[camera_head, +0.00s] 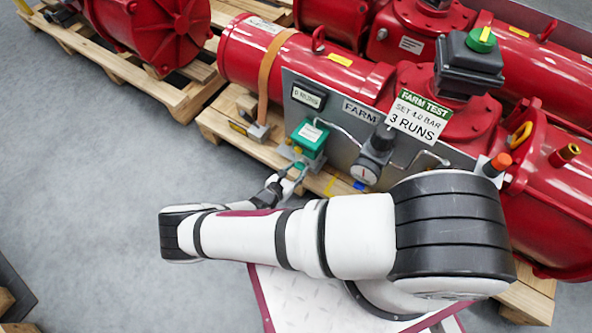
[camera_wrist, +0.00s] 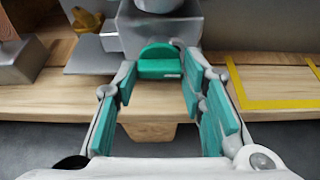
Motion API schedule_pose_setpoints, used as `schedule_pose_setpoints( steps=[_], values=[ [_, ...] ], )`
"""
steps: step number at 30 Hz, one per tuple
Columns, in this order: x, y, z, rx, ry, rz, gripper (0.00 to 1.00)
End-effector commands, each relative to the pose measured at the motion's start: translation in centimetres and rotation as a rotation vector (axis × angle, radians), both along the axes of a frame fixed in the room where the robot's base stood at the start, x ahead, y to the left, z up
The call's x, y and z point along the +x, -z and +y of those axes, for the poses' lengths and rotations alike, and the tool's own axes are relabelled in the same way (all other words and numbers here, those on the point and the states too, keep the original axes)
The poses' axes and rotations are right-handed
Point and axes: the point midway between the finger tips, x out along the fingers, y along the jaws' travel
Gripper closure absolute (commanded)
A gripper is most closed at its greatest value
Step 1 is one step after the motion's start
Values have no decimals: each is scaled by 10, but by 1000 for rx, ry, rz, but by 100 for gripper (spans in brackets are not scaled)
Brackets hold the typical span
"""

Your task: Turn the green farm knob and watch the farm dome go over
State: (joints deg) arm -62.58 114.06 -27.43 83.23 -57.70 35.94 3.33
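In the wrist view, the green farm knob (camera_wrist: 159,67) sits below a grey body, between and just beyond my gripper's fingertips. My gripper (camera_wrist: 160,78) has teal pads, one on each side of the knob, with a gap between them; contact with the knob cannot be told. In the head view, my gripper (camera_head: 287,180) is low in front of the FARM panel (camera_head: 335,128), under a green box (camera_head: 309,138) with a white label; the knob is too small to make out there. A green dome (camera_head: 481,40) with a yellow bar tops a black box at upper right.
The panel also carries a round gauge (camera_head: 365,172), a small display (camera_head: 308,96) and a FARM TEST sign (camera_head: 420,115) reading 4.0 bar, 3 runs. Red actuators (camera_head: 250,65) lie on wooden pallets (camera_head: 225,120). An orange-capped fitting (camera_head: 497,163) stands at right.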

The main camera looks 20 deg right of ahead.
Motion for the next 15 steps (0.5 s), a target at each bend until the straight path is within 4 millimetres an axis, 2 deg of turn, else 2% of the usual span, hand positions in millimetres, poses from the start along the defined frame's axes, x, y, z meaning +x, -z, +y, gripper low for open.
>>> schedule_pose_setpoints(
  steps=[11, 15],
  values=[
    [0, -1, 1, -3, -1, 0, 45],
    [-5, -5, 9, -2, -3, 0, 45]
  ],
)
